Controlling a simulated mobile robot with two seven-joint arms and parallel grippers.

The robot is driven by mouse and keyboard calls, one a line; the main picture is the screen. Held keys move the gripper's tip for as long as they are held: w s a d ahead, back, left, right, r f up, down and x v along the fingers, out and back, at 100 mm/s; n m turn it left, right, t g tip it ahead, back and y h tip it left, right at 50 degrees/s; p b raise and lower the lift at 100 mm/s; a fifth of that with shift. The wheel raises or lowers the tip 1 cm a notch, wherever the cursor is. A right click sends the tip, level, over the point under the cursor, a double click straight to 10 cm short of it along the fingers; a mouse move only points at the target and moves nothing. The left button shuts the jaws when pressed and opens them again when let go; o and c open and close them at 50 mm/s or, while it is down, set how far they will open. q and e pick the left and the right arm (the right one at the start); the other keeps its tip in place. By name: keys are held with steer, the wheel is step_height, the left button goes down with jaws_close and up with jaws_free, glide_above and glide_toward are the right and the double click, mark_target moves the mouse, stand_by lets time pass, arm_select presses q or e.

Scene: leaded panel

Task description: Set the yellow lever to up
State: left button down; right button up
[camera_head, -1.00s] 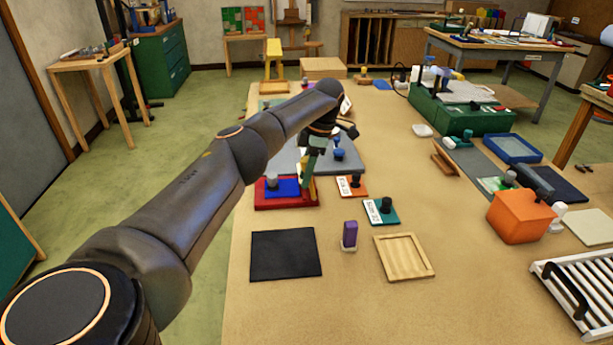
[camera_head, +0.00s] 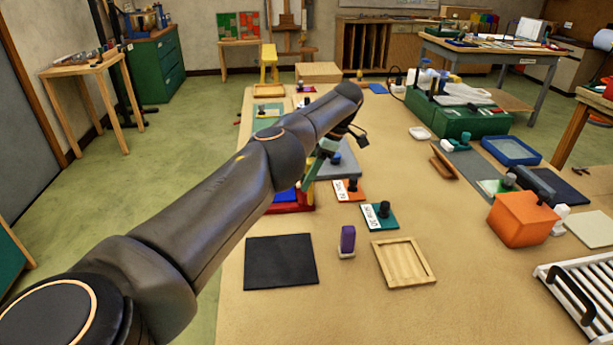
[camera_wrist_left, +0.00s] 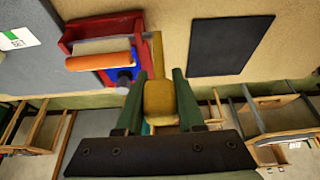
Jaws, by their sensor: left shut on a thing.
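The yellow lever (camera_wrist_left: 157,98) shows in the left wrist view, with its thick end between the two green fingers of my left gripper (camera_wrist_left: 160,82). My left gripper is shut on it. The lever's thin shaft runs up beside a red box (camera_wrist_left: 77,35) with a blue part and an orange bar. In the head view, my left gripper (camera_head: 317,158) is beyond the forearm, beside the red box (camera_head: 303,206). My arm hides most of that box and the lever there. My right gripper is in neither view.
A black mat (camera_head: 281,262), a purple-topped block (camera_head: 347,241) and a wooden tray (camera_head: 403,262) lie nearer on the table. Labelled teal (camera_head: 379,216) and orange (camera_head: 350,190) plates with dark knobs stand close to the right. Bare tabletop lies between these and the orange box (camera_head: 522,219).

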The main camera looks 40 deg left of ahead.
arm_select(q)
steer(key=c, duration=0.5)
jaws_free()
steer(key=shift+w, duration=0.1)
